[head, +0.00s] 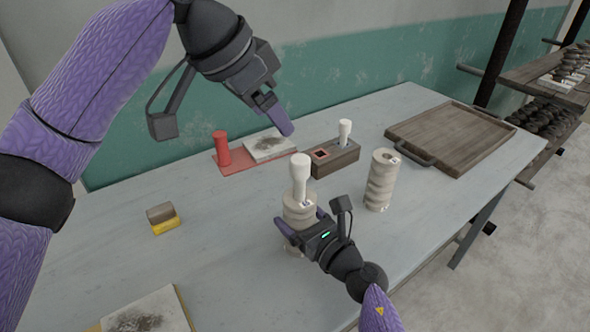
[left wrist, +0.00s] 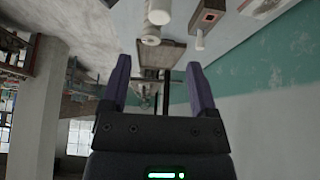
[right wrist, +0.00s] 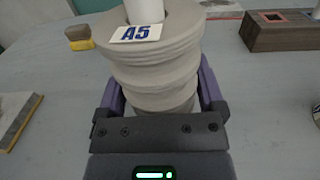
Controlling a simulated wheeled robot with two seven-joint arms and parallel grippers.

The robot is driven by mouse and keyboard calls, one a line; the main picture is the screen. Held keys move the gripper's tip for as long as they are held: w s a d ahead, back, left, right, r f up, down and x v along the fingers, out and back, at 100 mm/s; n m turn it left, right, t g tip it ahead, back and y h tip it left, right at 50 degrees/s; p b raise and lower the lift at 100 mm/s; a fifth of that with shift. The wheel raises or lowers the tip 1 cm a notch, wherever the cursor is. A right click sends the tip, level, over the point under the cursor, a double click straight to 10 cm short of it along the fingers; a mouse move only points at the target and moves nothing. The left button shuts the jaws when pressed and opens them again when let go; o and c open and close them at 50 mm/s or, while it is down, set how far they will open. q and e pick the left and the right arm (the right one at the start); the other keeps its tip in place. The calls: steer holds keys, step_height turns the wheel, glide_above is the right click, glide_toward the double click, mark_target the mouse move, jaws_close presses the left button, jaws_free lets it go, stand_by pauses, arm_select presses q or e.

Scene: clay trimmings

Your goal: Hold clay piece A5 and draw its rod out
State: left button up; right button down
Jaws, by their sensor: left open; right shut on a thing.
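Clay piece A5 (right wrist: 150,68) is a grey ridged cylinder with a blue "A5" label, upright on the table. It also shows in the head view (head: 297,212). Its white rod (head: 300,180) stands up out of its top, with a thicker head; the lower part is hidden inside the clay. My right gripper (head: 306,225) is shut around the clay's lower part, a finger on each side. My left gripper (head: 278,112) is open and empty, raised above and behind the rod, apart from it. In the left wrist view its fingers (left wrist: 163,85) are spread with nothing between.
A second ridged clay piece (head: 381,180) stands to the right. A dark wooden block (head: 334,160) holds another white rod (head: 344,132) and has a square, red-rimmed hole. A red stand (head: 222,160), a wooden tray (head: 450,135) and a yellow-brown block (head: 163,218) lie around.

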arm_select(q)
steer(key=shift+o, duration=0.3)
steer(key=d+f+t+h, duration=0.1)
steer(key=d+f, duration=0.3)
steer(key=f, duration=0.1)
steer(key=shift+w+m+t+h, duration=0.3)
steer(key=shift+w+t+h, duration=0.1)
steer(key=n+t+h, duration=0.1)
steer(key=n+t, duration=0.5)
steer(key=t, duration=0.5)
glide_toward(305, 160)
steer(key=f, duration=0.2)
steer(key=x, duration=1.2)
steer(key=shift+w+a+r, duration=0.15)
steer(key=shift+a+r, duration=0.1)
steer(key=shift+a, duration=0.1)
jaws_close()
